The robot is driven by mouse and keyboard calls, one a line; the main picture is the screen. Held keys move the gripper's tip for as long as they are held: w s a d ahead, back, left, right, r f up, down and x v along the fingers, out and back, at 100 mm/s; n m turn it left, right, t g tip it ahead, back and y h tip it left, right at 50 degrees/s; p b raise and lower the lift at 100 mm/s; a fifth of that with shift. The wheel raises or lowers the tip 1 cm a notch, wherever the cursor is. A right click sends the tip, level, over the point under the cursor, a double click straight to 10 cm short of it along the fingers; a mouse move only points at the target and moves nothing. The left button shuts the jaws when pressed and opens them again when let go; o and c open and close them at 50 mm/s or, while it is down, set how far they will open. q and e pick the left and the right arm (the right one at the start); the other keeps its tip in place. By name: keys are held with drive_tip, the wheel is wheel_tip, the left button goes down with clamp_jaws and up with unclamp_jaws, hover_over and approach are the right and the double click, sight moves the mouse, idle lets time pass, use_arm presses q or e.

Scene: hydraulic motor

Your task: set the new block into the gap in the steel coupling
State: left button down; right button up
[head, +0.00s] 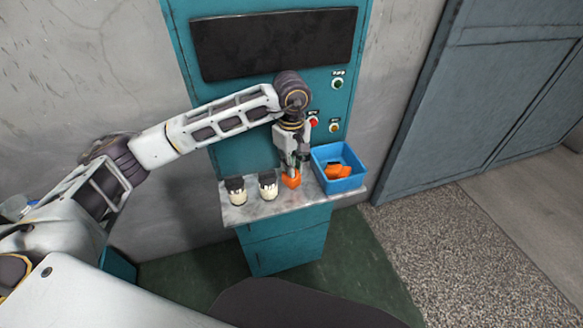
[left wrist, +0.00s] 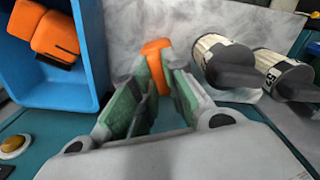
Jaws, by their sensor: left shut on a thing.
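My left gripper (head: 291,165) points down over the grey counter and is shut on an orange block (head: 291,181). In the left wrist view the block (left wrist: 158,62) sits between the green-lined fingers (left wrist: 155,85), its far end sticking out past the tips. I cannot tell whether the block touches the counter. No steel coupling with a gap can be made out in either view. My right gripper is not in view.
A blue bin (head: 325,156) with orange blocks (head: 337,171) stands right of the gripper. Two cream canisters with black parts (head: 236,190) (head: 268,185) stand to its left. The teal cabinet rises behind, with buttons (head: 313,121). The counter (head: 285,207) is small.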

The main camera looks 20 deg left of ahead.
use_arm(q)
drive_tip(key=shift+r, duration=0.45)
wheel_tip(320, 180, up, 6)
drive_tip(key=shift+r+b, duration=0.25)
drive_tip(key=shift+b, duration=0.35)
wheel_tip(320, 180, up, 2)
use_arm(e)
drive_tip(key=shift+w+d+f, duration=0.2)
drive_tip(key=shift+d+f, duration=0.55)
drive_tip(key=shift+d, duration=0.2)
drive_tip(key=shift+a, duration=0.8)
use_arm(q)
drive_tip(key=shift+a, duration=0.1)
